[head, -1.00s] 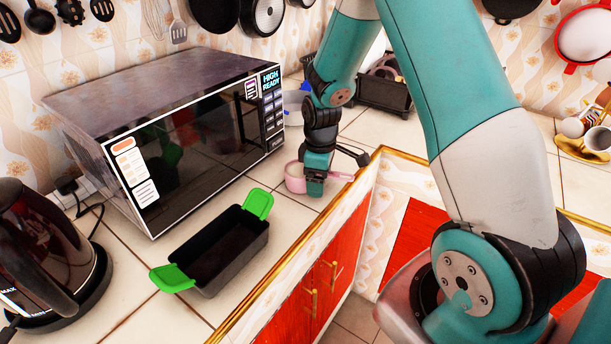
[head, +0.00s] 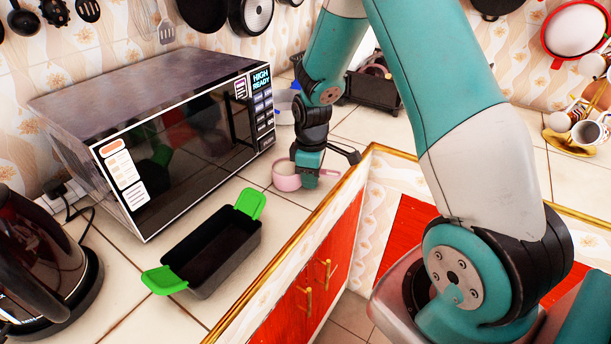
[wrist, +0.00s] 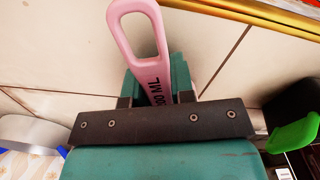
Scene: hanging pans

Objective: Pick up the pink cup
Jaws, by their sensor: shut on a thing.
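The pink cup (head: 286,181) is at the counter's right part, near its gold-trimmed front edge, in the head view. My gripper (head: 305,182) points down at the cup's right side, shut on its long pink handle. In the wrist view the looped handle (wrist: 161,22) passes between the jaws of my gripper (wrist: 158,82), with dark "ML" lettering on its shank. My gripper hides part of the cup's right side. Whether the cup's base touches the counter I cannot tell.
A microwave (head: 185,135) stands left of the cup. A black dish with green handles (head: 208,250) lies in front of it, and a kettle (head: 40,245) at far left. A dark rack (head: 375,90) stands behind the cup. Bare tiles lie around the cup.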

